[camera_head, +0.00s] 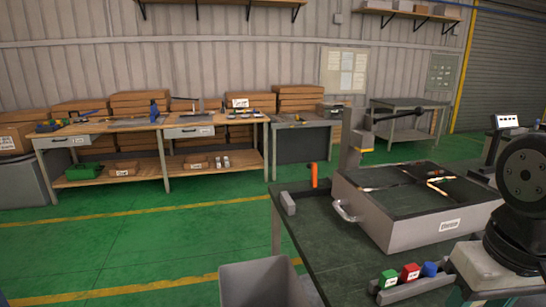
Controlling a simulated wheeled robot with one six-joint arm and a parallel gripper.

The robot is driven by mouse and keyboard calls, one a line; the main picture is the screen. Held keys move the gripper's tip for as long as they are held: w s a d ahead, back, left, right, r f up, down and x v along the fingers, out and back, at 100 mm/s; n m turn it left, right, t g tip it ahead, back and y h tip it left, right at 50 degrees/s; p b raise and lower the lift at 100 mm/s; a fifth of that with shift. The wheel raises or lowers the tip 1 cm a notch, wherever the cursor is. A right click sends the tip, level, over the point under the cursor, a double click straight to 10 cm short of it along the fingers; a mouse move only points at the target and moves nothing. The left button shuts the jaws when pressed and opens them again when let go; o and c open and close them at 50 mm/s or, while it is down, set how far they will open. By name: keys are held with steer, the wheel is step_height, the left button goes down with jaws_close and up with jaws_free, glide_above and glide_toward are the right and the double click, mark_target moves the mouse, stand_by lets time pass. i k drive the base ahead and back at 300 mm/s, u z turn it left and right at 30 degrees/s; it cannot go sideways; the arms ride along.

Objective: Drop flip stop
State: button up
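No part in view is marked as the flip stop, so I cannot tell for certain which it is. A small orange upright piece (314,175) stands at the far left part of the dark workbench (313,237). My gripper is not in view; dark round arm parts show at the right edge.
Green, red and blue blocks (410,272) sit in a row at the bench's near edge. A grey bin (262,284) stands on the floor to the left. A long wooden bench (150,126) lines the back wall. The green floor (150,238) between is clear.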

mark_target(313, 166)
steer(key=u, duration=0.6)
steer(key=k, duration=0.8)
steer(key=u, duration=1.1)
steer(key=k, duration=0.6)
steer(key=u, duration=0.3)
steer(key=i, duration=1.3)
steer(key=z, duration=0.3)
steer(key=i, duration=2.45)
steer(key=z, duration=0.9)
steer(key=i, duration=1.75)
steer(key=z, duration=1.8)
steer(key=i, duration=1.05)
steer(key=z, duration=0.7)
